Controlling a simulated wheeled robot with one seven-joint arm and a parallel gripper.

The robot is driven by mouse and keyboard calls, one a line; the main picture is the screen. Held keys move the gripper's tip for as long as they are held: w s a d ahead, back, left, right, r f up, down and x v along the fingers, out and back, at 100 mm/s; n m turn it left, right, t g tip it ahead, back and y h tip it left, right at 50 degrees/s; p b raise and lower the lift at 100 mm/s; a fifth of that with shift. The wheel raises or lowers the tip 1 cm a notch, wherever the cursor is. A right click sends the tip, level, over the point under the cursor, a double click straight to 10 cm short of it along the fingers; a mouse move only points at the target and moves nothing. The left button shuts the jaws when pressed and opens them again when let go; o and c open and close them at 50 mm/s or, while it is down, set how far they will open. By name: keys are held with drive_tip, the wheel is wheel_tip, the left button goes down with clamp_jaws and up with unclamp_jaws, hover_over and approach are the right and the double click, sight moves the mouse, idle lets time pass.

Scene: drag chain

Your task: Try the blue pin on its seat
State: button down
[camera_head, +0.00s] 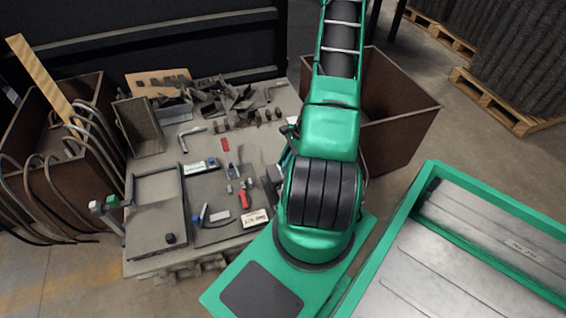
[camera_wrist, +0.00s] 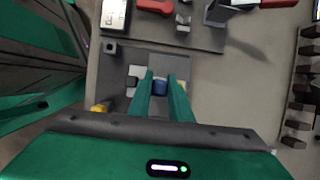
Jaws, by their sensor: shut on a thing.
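The blue pin (camera_wrist: 160,87) shows in the wrist view between the two green fingers of my gripper (camera_wrist: 160,77), which is shut on it. The pin is over or against a dark grey plate (camera_wrist: 205,70); I cannot tell whether its lower end touches. A pale square piece (camera_wrist: 136,72) lies just left of the fingertips, and a small dark block with a hole (camera_wrist: 111,48) sits further up and left. The pin's seat is not clearly seen. In the head view my arm hides the gripper and the pin.
The cluttered workbench (camera_head: 150,266) carries a grey tray (camera_head: 155,190), a red-handled tool (camera_head: 245,199) and a white labelled box (camera_head: 255,218). Brown bins stand left (camera_head: 60,185) and right (camera_head: 400,130) of the bench.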

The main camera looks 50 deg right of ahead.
drive_tip(key=shift+f, duration=1.95)
idle(0.4)
idle(0.6)
drive_tip(key=c, duration=1.5)
unclamp_jaws()
drive_tip(key=shift+c, duration=0.2)
drive_tip(key=v, duration=1)
drive_tip(key=shift+r, duration=0.35)
